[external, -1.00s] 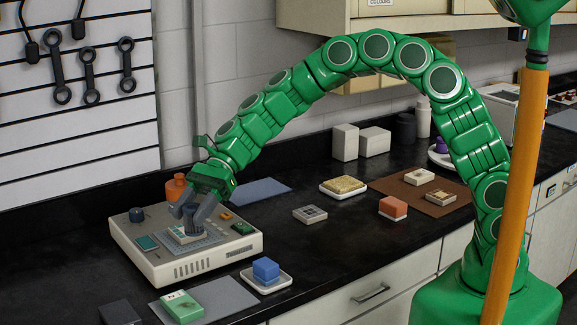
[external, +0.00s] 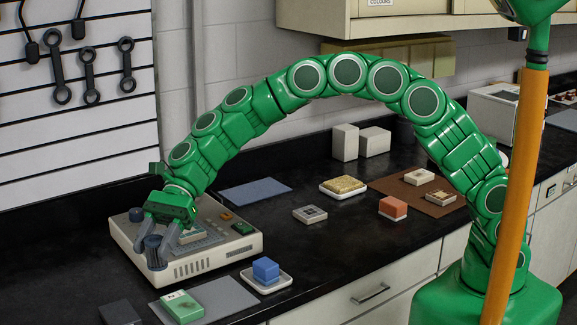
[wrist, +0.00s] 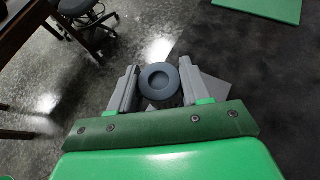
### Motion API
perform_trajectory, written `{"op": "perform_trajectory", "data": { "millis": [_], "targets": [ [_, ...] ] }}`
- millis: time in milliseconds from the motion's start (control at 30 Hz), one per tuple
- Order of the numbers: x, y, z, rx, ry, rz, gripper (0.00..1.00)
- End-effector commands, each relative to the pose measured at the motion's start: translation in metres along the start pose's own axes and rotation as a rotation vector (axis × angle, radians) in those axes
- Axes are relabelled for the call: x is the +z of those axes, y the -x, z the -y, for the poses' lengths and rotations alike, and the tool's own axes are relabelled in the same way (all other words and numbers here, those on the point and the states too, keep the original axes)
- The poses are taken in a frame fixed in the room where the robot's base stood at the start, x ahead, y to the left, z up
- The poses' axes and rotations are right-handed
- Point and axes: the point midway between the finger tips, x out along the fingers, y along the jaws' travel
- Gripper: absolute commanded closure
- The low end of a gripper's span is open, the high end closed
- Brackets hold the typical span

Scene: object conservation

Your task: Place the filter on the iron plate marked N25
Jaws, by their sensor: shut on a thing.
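My gripper (external: 160,243) is shut on a blue-grey round piece (external: 153,252) above the front left of a cream instrument box. In the wrist view, the piece (wrist: 148,82) has a raised rim and a dished centre, and sits between my two grey fingers. I cannot tell for sure that it is the filter. A grey plate shows on top of the box beside my gripper, partly hidden by it. No mark N25 can be read. A green block (external: 182,306) with a white label lies on a grey mat in front; its writing is too small to read.
The cream box (external: 215,262) has a dark knob and small coloured parts on top. A blue block (external: 265,269) sits on a white dish to its right. A small grey square piece (external: 310,214) and a red block (external: 393,207) stand on the dark bench, with clear bench between.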

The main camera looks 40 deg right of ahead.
Motion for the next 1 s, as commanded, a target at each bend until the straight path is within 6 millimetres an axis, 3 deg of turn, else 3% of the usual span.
{"op": "perform_trajectory", "data": {
  "millis": [500,1000],
  "targets": [
    [-0.01,-0.034,0.046,0.001,0.0,-0.001,0.82],
    [-0.041,-0.068,0.078,-0.002,0.0,-0.001,0.82]
  ]
}}
